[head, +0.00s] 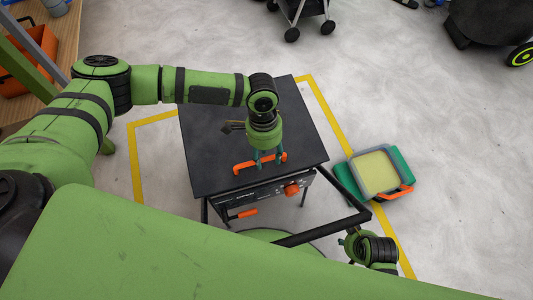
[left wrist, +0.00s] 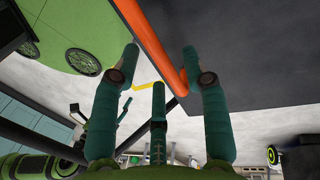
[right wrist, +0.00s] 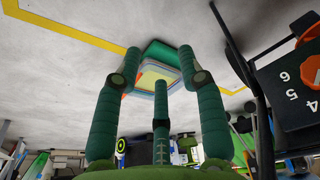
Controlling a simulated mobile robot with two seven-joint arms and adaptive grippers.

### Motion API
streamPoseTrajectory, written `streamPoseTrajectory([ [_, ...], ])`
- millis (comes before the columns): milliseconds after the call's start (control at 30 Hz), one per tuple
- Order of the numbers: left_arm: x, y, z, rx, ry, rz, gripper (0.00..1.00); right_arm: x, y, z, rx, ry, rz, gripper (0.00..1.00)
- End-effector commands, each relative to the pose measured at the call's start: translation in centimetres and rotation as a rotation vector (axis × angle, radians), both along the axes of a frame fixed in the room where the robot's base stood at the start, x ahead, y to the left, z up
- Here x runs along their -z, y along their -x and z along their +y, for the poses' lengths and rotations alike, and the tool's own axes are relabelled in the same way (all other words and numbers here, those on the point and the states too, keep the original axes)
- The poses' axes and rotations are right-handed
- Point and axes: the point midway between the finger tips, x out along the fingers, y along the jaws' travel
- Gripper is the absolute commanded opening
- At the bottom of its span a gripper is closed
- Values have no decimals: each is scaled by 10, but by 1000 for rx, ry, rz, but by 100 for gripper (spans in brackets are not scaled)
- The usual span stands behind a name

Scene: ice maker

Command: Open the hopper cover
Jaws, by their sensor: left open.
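The hopper cover (head: 215,130) is the flat dark top of the ice maker, and it lies closed. Its orange handle (head: 243,166) runs along the front edge. My left gripper (head: 269,160) points down at the handle's right part. In the left wrist view, the handle (left wrist: 153,42) crosses between the spread fingers, close to the right-hand finger. Whether a finger touches it, I cannot tell. My right gripper (right wrist: 160,55) is open and empty, off to the right of the machine; in the head view its fingertips are hard to make out.
The machine's front panel has an orange knob (head: 291,189) and a lower orange handle (head: 243,214). A green and grey bin (head: 345,182) with an orange handle stands on the floor to the right. A wooden table (head: 67,50) is at the upper left.

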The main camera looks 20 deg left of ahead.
Motion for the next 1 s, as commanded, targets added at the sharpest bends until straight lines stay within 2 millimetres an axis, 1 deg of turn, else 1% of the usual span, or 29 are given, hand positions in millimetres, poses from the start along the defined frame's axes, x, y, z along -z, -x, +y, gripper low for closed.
streamPoseTrajectory([
  [167, 0, 0, 0, 0, 0, 0, 45, 0, 0, 0, 0, 0, 0, 40],
  [267, 0, 0, 0, 0, 0, 0, 9, 0, 0, 0, 0, 0, 0, 40],
  [300, 0, 0, 0, 0, 0, 0, 0, 0, 0, 0, 0, 0, 0, 40],
  [533, -1, 0, 0, 0, 1, 1, 0, -1, 0, 0, 0, 0, 0, 40],
  [667, -4, 0, 0, -2, 5, 10, 0, 0, 0, 0, -1, 0, -4, 40],
  [700, -6, 0, 0, -3, 7, 14, 0, 7, 2, -1, -1, 1, 4, 40],
  [867, -18, 1, 0, -4, 25, 43, 0, 26, 13, -2, -4, 3, 22, 40],
  [967, -29, 1, 0, -5, 42, 69, 0, 41, 25, -3, -6, 4, 37, 40],
  [1000, -34, 1, 0, -4, 50, 82, 0, 45, 24, -4, -8, 4, 26, 40],
])
